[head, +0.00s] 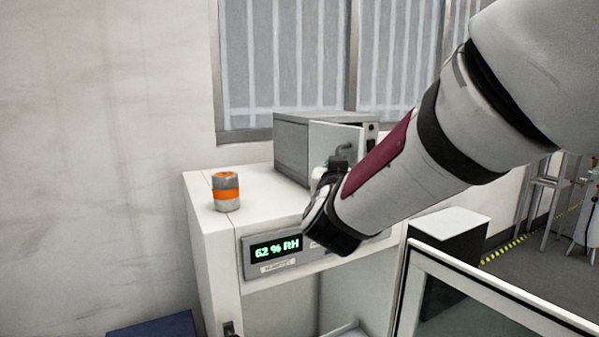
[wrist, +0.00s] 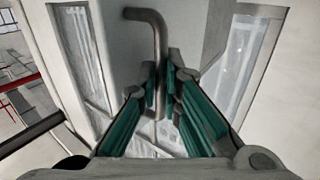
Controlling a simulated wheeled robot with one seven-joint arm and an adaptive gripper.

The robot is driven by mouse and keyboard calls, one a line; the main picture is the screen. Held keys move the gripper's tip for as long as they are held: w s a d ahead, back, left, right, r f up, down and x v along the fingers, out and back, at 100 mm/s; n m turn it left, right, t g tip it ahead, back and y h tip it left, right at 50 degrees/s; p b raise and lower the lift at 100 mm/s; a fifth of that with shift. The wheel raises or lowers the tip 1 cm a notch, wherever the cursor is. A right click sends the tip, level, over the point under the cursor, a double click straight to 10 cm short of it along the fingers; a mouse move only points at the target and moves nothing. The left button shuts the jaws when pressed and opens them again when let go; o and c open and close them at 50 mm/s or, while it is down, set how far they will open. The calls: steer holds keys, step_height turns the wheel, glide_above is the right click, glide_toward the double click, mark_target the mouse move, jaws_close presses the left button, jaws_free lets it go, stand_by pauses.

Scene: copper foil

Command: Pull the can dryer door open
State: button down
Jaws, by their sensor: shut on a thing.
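The can dryer (head: 291,146) is a grey metal box on top of a white cabinet. Its door (head: 325,136) is a pale grey panel on the front, partly hidden by my arm. In the head view the fingers are mostly hidden behind my wrist.
A silver can with an orange band (head: 227,192) stands on the cabinet top (head: 205,182), left of the dryer. A humidity display (head: 276,249) reads 62 % RH on the cabinet front. A framed glass panel (head: 480,290) stands at lower right. A window is behind.

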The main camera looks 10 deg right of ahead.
steer(key=shift+a, duration=0.9)
steer(key=shift+a+r, duration=0.1)
steer(key=c, duration=2)
jaws_free()
steer(key=shift+s, duration=0.1)
steer(key=v, duration=1.2)
